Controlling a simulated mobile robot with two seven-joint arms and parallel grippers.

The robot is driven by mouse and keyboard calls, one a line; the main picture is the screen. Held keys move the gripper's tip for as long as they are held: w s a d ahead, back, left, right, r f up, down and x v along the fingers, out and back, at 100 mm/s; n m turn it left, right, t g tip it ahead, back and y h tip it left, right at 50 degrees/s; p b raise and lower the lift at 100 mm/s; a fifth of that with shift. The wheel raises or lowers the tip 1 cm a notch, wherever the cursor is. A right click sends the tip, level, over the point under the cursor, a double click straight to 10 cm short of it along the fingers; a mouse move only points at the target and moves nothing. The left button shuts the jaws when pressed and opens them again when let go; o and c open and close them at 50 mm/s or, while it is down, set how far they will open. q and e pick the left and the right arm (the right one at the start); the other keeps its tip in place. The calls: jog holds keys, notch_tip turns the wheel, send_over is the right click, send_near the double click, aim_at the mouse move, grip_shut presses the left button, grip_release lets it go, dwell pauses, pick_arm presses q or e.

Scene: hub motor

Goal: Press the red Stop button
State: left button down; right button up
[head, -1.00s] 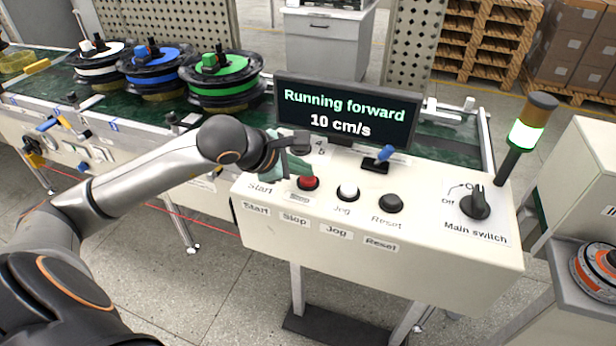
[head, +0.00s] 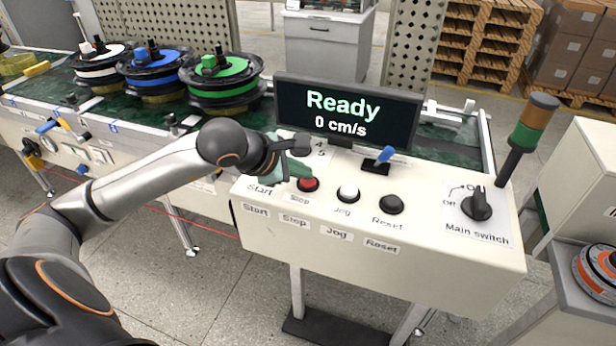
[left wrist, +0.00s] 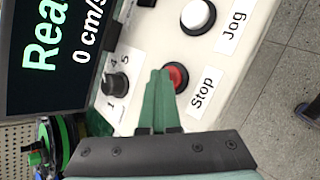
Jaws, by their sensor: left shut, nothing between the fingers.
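The red Stop button (head: 308,184) sits on the white control panel (head: 420,250), left of the white Jog button (head: 348,192). My left gripper (head: 303,174) is shut and empty, with its green fingertips at the Stop button. In the left wrist view the shut fingers (left wrist: 162,75) reach the edge of the red button (left wrist: 175,77); I cannot tell whether it is pressed down. The display (head: 345,112) reads "Ready" and "0 cm/s". My right gripper does not show.
A black Reset button (head: 391,204), a blue-tipped lever (head: 383,157) and the main switch (head: 476,203) are also on the panel. The signal tower (head: 530,125) is unlit. Spools (head: 222,80) stand on the green conveyor behind my left arm.

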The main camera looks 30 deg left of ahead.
aim_at(302, 183)
pick_arm(q)
jog(key=shift+r+p, duration=0.4)
jog(key=shift+r, duration=0.5)
jog(key=shift+r+p, duration=1.5)
jog(key=shift+r, duration=1.05)
jog(key=shift+f, duration=0.1)
